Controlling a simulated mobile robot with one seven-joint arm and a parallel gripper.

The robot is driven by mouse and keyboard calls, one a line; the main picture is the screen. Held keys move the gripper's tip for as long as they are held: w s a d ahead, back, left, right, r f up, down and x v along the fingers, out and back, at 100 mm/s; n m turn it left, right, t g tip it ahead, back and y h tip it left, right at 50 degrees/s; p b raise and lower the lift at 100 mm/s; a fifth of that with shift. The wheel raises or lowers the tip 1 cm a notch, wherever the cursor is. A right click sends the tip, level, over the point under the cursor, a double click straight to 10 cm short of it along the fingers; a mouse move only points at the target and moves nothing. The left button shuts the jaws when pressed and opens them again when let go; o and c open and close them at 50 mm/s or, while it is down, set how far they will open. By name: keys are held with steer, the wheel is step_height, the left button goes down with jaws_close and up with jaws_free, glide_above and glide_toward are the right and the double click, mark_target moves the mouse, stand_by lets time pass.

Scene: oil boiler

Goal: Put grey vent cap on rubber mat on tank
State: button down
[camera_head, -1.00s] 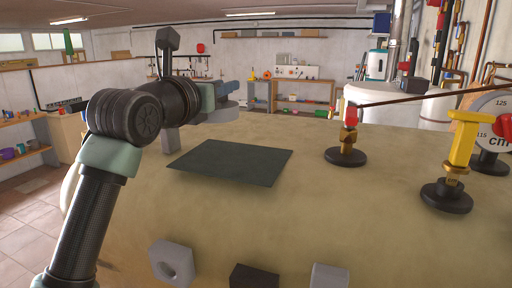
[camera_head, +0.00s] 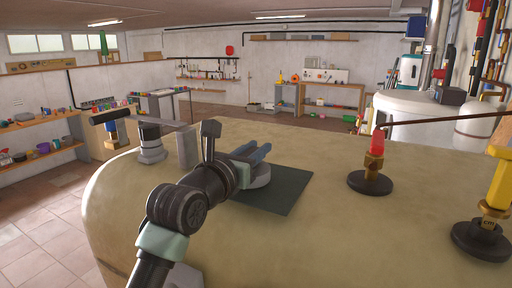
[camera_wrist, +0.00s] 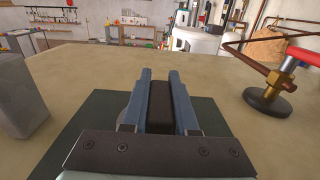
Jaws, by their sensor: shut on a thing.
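My gripper (camera_head: 259,153) is shut on the grey vent cap (camera_head: 260,179), a round grey piece below the blue fingers. In the wrist view, my gripper (camera_wrist: 160,76) has a dark block between its fingers, and a sliver of grey rim shows left of them. The dark green rubber mat (camera_head: 286,196) lies flat on the beige tank (camera_head: 330,230). The cap is over the mat, low and roughly level; I cannot tell whether it touches. My arm hides the mat's left part. The mat also shows in the wrist view (camera_wrist: 88,120).
A red-and-brass valve (camera_head: 373,165) and a yellow-handled fitting (camera_head: 492,205) stand to the right. The tank top between mat and valve is clear.

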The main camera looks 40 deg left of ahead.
steer(key=shift+f, duration=0.25)
steer(key=c, duration=0.7)
jaws_free()
steer(key=shift+f, duration=0.1)
steer(key=shift+s, duration=0.3)
steer(key=b+v, duration=0.4)
steer(key=v, duration=0.7)
steer(key=shift+s+b, duration=0.2)
steer(key=shift+b, duration=0.1)
